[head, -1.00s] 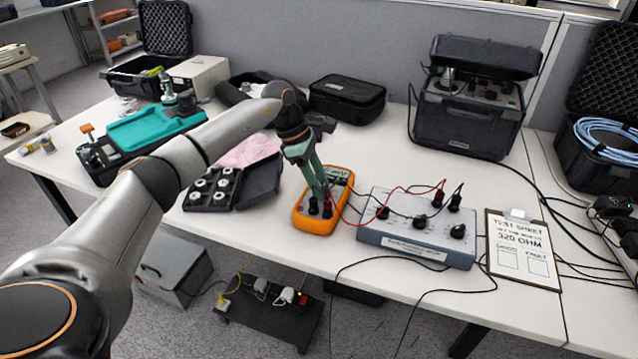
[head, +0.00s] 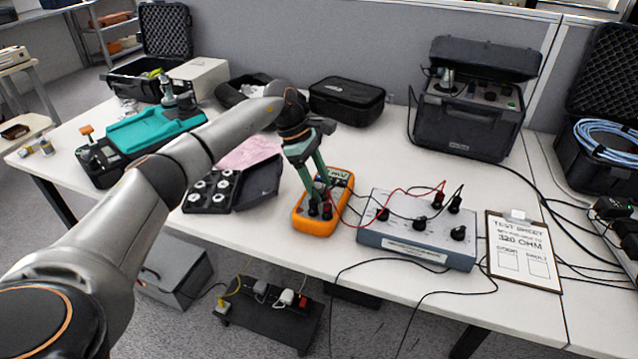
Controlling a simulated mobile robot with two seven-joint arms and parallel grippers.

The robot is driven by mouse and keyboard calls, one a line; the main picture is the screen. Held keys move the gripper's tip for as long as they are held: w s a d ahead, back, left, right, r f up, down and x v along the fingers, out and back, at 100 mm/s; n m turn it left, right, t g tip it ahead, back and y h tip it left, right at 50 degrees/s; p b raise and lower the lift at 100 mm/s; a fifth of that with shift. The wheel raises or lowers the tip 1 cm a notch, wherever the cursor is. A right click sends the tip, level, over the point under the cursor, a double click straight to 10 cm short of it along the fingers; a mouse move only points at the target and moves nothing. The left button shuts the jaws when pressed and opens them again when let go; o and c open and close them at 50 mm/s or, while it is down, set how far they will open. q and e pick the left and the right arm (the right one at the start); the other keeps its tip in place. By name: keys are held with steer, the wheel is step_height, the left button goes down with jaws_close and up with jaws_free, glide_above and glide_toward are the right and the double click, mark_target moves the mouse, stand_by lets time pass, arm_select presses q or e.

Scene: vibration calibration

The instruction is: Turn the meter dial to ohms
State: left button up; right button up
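The orange multimeter (head: 317,225) lies on the white bench in the middle of the head view. Its display at the far end shows in part. My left gripper (head: 318,202) reaches down over the meter's face, with its green fingers at the dial area. The dial is hidden behind the fingers, so its setting cannot be read. The fingers look close together, but whether they grip the dial cannot be told. Red and black leads run from the meter to a grey resistance box (head: 415,238) on its right. My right gripper is not in view.
A clipboard test sheet (head: 522,250) reading 320 OHM lies right of the box. A black tray with white-ringed parts (head: 212,190) is left of the meter. A black case (head: 346,98) stands behind. Loose cables cross the bench front.

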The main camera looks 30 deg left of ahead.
arm_select(q)
steer(key=shift+o, duration=0.3)
steer(key=shift+r, duration=0.1)
steer(key=p+v, duration=0.1)
steer(key=v, duration=1.1)
steer(key=shift+r+p, duration=0.15)
steer(key=shift+p, duration=0.15)
steer(key=shift+a, duration=0.1)
